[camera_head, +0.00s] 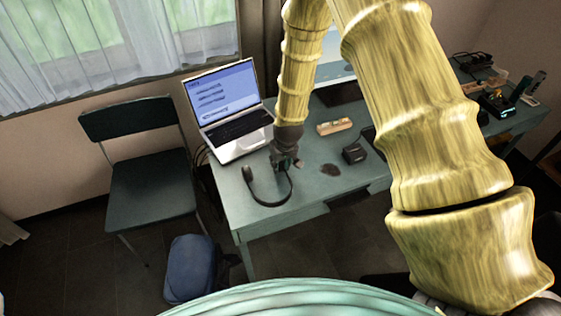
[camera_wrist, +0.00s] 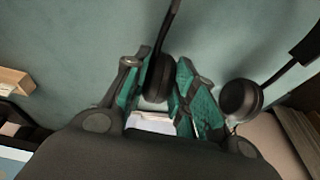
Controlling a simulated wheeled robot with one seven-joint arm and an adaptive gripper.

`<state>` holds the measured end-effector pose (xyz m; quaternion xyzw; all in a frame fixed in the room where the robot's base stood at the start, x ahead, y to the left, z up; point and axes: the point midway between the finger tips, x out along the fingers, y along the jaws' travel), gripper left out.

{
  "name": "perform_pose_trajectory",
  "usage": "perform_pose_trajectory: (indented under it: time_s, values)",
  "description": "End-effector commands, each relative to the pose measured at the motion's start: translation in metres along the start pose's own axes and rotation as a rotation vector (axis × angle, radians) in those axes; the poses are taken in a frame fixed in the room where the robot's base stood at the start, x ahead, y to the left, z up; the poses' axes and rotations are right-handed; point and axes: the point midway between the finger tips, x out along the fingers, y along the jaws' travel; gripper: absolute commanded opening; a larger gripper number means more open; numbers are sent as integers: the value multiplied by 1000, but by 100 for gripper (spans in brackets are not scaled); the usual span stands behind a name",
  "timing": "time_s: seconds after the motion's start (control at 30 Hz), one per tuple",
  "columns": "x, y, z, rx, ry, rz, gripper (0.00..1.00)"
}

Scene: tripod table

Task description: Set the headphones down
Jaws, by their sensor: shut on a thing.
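The black headphones (camera_head: 270,203) are at the left front part of the green-grey table (camera_head: 262,225), near its front edge. Their band curves toward the front. My gripper (camera_head: 288,163) points down over the table and is shut on the headphones. In the wrist view, one ear cup (camera_wrist: 160,76) sits between the two green-padded fingers (camera_wrist: 158,95). The other ear cup (camera_wrist: 240,98) hangs free to the right of the fingers. The band runs up out of that view. I cannot tell whether the headphones touch the tabletop.
An open laptop (camera_head: 238,135) stands behind and left of the headphones. A wooden block (camera_head: 334,126), a small black box (camera_head: 354,153) and a dark flat patch (camera_head: 330,170) lie to the right. A chair (camera_head: 150,185) and blue bag (camera_head: 190,268) stand left. Bare tabletop surrounds the headphones' band.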

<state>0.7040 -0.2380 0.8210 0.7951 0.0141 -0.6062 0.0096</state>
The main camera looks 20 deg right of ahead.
Motion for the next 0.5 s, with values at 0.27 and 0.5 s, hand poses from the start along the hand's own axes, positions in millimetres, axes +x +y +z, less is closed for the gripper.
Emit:
perform_pose_trajectory:
  time_s: [0.27, 0.5]
  values:
    - [3, 0, 0, 0, 1, 0, 0]
    - [5, 0, 1, 0, 1, 0, 41]
